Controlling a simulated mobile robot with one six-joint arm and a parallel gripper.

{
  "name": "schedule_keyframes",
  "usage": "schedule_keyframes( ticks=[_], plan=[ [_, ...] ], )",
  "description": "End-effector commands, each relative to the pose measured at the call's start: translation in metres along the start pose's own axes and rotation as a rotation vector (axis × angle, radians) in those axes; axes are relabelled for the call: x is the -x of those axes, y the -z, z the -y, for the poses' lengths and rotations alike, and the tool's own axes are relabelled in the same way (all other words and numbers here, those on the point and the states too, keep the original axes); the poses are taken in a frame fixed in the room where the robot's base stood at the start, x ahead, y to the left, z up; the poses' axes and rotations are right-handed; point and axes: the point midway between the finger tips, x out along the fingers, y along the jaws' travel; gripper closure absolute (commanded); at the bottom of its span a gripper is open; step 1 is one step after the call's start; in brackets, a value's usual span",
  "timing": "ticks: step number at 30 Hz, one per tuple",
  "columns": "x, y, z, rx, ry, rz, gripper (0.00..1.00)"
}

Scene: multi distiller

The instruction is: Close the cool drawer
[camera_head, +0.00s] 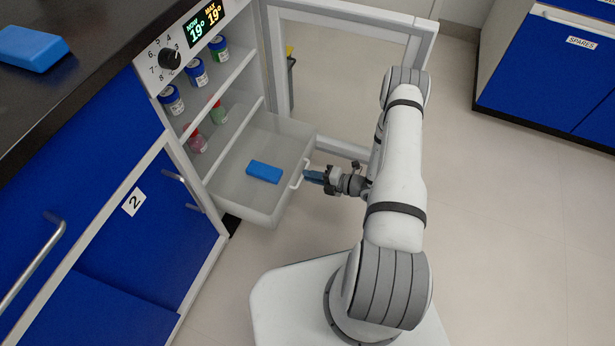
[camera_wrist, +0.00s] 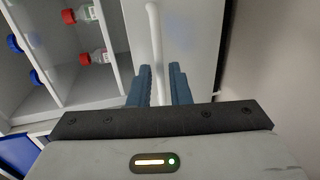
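The cool drawer (camera_head: 278,139) is a translucent white bin pulled well out of the bottom of the cooler cabinet. A blue block (camera_head: 264,172) lies inside it. Its white handle (camera_head: 298,174) is on the front face and also shows in the wrist view (camera_wrist: 155,45). My gripper (camera_head: 312,177) is at the handle. In the wrist view my blue fingers (camera_wrist: 161,80) stand apart on either side of the handle bar, with a small gap visible on the right. Whether the fingers touch the bar is unclear.
The cooler's glass door (camera_head: 350,75) stands open behind the drawer. Bottles (camera_head: 196,72) stand on the shelves above. The control panel (camera_head: 190,38) is over them. Blue cupboards (camera_head: 150,220) flank the left; the floor (camera_head: 510,220) at right is clear.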

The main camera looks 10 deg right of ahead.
Motion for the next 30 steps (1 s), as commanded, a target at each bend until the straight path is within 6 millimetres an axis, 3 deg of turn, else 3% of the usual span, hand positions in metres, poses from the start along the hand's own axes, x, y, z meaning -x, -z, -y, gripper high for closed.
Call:
schedule_keyframes(
  ticks=[5,14,20,30],
  plan=[
    [-0.015,0.000,0.001,0.002,0.000,-0.001,0.83],
    [-0.017,0.000,0.000,0.002,0.000,0.000,0.83],
    [-0.017,0.000,0.000,0.002,0.000,0.001,0.99],
    [-0.017,-0.001,0.000,0.002,0.000,0.001,1.00]
  ],
)
